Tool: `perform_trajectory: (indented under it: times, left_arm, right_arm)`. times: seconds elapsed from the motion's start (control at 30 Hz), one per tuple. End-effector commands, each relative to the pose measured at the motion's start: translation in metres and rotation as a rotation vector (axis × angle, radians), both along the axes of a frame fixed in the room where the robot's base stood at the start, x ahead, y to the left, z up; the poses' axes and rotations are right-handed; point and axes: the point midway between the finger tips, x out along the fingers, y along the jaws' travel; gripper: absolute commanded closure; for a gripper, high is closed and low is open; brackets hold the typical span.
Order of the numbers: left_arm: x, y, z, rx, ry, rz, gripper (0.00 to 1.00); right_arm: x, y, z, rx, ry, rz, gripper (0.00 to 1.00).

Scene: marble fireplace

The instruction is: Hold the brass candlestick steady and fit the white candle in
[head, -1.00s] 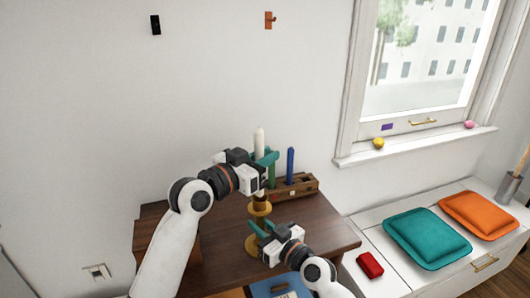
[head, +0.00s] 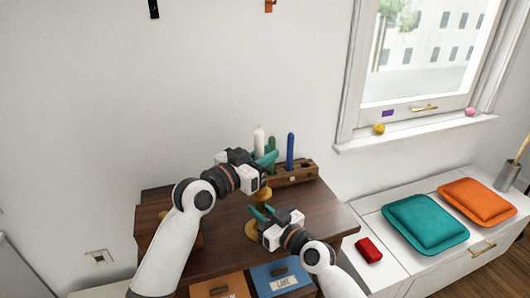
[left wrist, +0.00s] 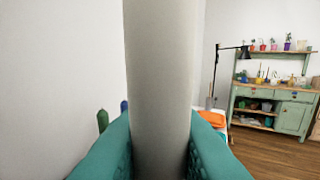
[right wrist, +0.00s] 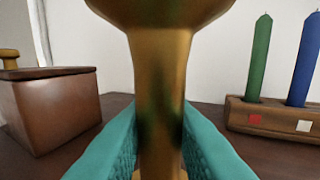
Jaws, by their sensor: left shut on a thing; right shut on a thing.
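The white candle (head: 259,139) stands upright in my left gripper (head: 266,161), which is shut on it. In the left wrist view the candle (left wrist: 160,80) fills the middle between the teal fingers. The brass candlestick (head: 252,230) stands on the dark wooden table (head: 220,258), below the candle. My right gripper (head: 260,214) is shut on its stem, which also shows in the right wrist view (right wrist: 160,90). The left gripper hides the candle's lower end, so I cannot tell whether it is inside the candlestick's top.
A wooden rack (head: 300,175) with a green candle (right wrist: 260,55) and a blue candle (head: 290,152) stands behind the grippers. A brown lidded box (right wrist: 55,110) is at left in the right wrist view. A red item (head: 368,250) and cushions lie on the white bench at right.

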Motion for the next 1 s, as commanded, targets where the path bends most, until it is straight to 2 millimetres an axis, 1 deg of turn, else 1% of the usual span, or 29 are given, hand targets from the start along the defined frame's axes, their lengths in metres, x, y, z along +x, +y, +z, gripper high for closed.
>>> perform_trajectory:
  times: [0.4, 0.43, 0.5, 0.57, 0.77, 0.8, 0.9, 1.0]
  left_arm:
    - [-0.0001, -0.0001, 0.0002, -0.001, -0.001, 0.0, 1.0]
    - [-0.0001, -0.0001, 0.0003, -0.001, -0.001, 0.0, 0.77]
    - [-0.0001, -0.0001, 0.0003, -0.001, -0.001, 0.0, 0.65]
    - [-0.0001, -0.0001, 0.0003, -0.001, -0.001, 0.0, 0.56]
    - [-0.0001, -0.0001, 0.0003, -0.001, -0.001, 0.0, 0.56]
    - [-0.0001, -0.0003, 0.0001, 0.0, 0.0, 0.0, 0.49]
    - [-0.0001, -0.0002, 0.0, 0.0, 0.0, 0.0, 0.34]
    - [-0.0001, -0.0002, 0.0001, 0.0, 0.0, 0.0, 0.34]
  right_arm:
    - [0.0001, -0.0002, -0.0003, -0.001, 0.001, 0.0, 1.0]
    - [0.0001, -0.0002, -0.0003, -0.001, 0.001, 0.0, 1.0]
    - [0.0, -0.0001, -0.0003, -0.001, 0.001, 0.0, 1.0]
    - [0.0, -0.0001, -0.0003, -0.001, 0.001, 0.0, 1.0]
    - [0.0, -0.0001, -0.0003, -0.001, 0.001, 0.0, 1.0]
    - [0.0, -0.0001, -0.0003, -0.001, 0.001, 0.0, 1.0]
    - [0.0, -0.0001, -0.0003, -0.001, 0.001, 0.0, 1.0]
    - [0.0, -0.0001, -0.0003, -0.001, 0.001, 0.0, 1.0]
